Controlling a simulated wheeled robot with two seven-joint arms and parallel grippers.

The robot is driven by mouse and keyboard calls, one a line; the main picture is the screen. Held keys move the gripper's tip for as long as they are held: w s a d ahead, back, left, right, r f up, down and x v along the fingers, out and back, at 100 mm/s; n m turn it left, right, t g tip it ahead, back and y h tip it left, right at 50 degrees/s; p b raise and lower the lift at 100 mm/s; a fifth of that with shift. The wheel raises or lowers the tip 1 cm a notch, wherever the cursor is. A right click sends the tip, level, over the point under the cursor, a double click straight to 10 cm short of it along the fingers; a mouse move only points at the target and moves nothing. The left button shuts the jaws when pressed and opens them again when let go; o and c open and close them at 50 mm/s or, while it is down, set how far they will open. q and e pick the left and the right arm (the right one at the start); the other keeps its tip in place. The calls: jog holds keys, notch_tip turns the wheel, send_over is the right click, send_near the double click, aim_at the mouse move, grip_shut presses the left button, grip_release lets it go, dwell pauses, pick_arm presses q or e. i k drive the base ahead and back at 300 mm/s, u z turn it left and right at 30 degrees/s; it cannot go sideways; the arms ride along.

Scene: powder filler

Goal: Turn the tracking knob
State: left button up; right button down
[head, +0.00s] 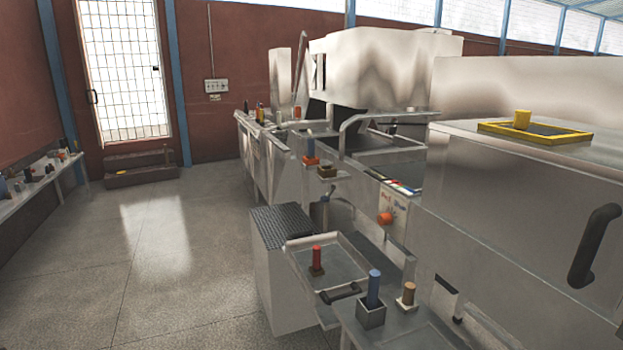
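A round orange knob (385,218) sits on the front side of the grey metal machine (500,210), below a small labelled panel (391,202). I cannot tell from its look whether it is the tracking knob. Its turned angle is too small to read. Other handle-like parts stand nearby: a red one (316,258), a blue one in a grey square holder (374,288), a tan one (408,292) and an orange-based one (310,150). Neither of my grippers is in view.
A white cabinet with a dark ribbed top (282,228) and a metal tray (338,262) jut out before the machine. A black handle (594,246) is on the right. A side table (38,182) stands along the left wall. The grey floor (150,245) between is open.

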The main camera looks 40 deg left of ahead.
aim_at(383, 219)
jog(key=u, duration=4.05)
jog(key=i, duration=0.1)
jog(key=z, duration=2.4)
jog(key=i, duration=0.8)
jog(key=z, duration=0.65)
jog(key=i, duration=0.6)
jog(key=z, duration=0.55)
